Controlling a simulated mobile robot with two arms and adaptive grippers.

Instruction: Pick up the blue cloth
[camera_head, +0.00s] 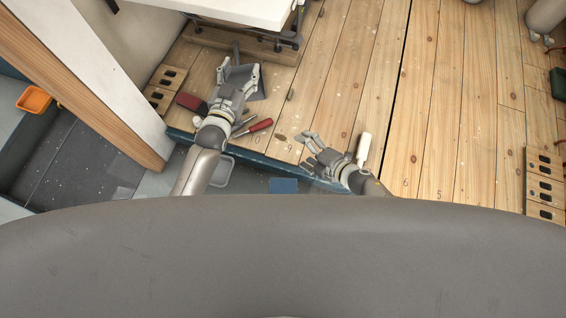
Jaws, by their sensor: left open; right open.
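My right gripper (307,151) is open and empty near the platform's front edge, to the right of the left gripper.
A dark red block (191,103) lies left of my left gripper, and a red-handled tool (260,126) lies to its right. A white cylinder (364,148) stands beside my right gripper. A white-topped table (230,10) stands behind. The planks (440,110) at right are largely clear.

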